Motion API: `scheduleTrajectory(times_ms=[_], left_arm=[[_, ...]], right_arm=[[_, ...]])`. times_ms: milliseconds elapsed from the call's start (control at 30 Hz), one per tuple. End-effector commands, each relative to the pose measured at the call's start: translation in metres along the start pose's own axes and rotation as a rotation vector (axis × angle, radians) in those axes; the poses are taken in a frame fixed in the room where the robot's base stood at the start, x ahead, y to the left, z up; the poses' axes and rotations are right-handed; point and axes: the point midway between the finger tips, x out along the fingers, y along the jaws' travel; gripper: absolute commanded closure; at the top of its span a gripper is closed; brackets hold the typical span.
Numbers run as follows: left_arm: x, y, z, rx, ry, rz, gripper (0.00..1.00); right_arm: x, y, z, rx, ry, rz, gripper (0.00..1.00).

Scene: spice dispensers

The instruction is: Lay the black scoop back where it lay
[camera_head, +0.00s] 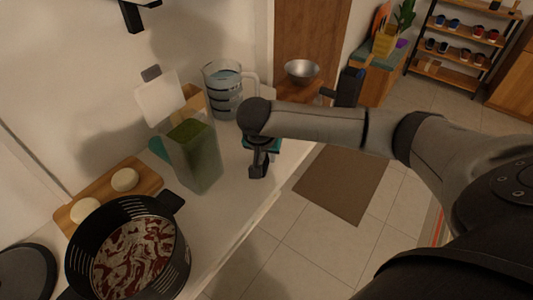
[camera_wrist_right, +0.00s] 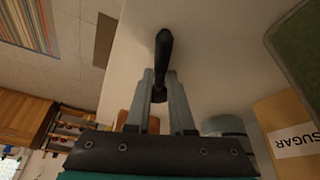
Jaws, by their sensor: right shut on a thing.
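My right gripper (camera_head: 259,160) points down just above or at the right edge of the white counter (camera_head: 222,222), beside the clear green-filled container. In the right wrist view, my right gripper (camera_wrist_right: 160,88) is shut on the black scoop (camera_wrist_right: 164,52). A dark, long, rounded part of the scoop sticks out beyond the fingertips over the pale counter. In the head view the scoop is hard to tell from the dark fingers. I cannot tell whether it touches the counter. My left gripper is not clearly in view.
The clear container (camera_head: 200,165) with its lid raised stands left of my gripper. A measuring jug (camera_head: 222,92) and a metal bowl (camera_head: 301,70) are behind. A black pot (camera_head: 172,262) and a wooden board (camera_head: 145,181) are at front left. The sugar box (camera_wrist_right: 290,135) shows in the wrist view.

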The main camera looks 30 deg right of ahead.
Motion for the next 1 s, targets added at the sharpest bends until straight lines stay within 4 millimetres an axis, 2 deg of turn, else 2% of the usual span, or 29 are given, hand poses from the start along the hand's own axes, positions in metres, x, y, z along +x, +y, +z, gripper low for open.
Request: scheduleTrajectory(times_ms=[133,167,467,767,867,1000], left_arm=[[0.000,0.000,0.000,0.000,0.000,0.000,0.50],[0.000,0.000,0.000,0.000,0.000,0.000,0.50],[0.000,0.000,0.000,0.001,0.000,0.000,0.50],[-0.001,0.000,0.000,0.001,0.000,0.000,0.50],[-0.005,0.000,0.000,0.001,0.000,0.001,0.50],[-0.014,0.000,-0.001,0.001,0.000,0.001,0.50]], right_arm=[[0.003,0.000,0.002,0.000,-0.001,0.000,1.00],[0.003,0.000,0.002,0.000,-0.001,0.000,0.77],[0.003,0.000,0.001,0.000,0.000,-0.001,0.44],[0.000,0.000,0.001,-0.001,0.000,-0.001,0.44],[-0.010,-0.001,0.001,-0.002,-0.001,-0.003,0.44],[-0.038,-0.001,0.001,-0.003,-0.001,-0.005,0.44]])
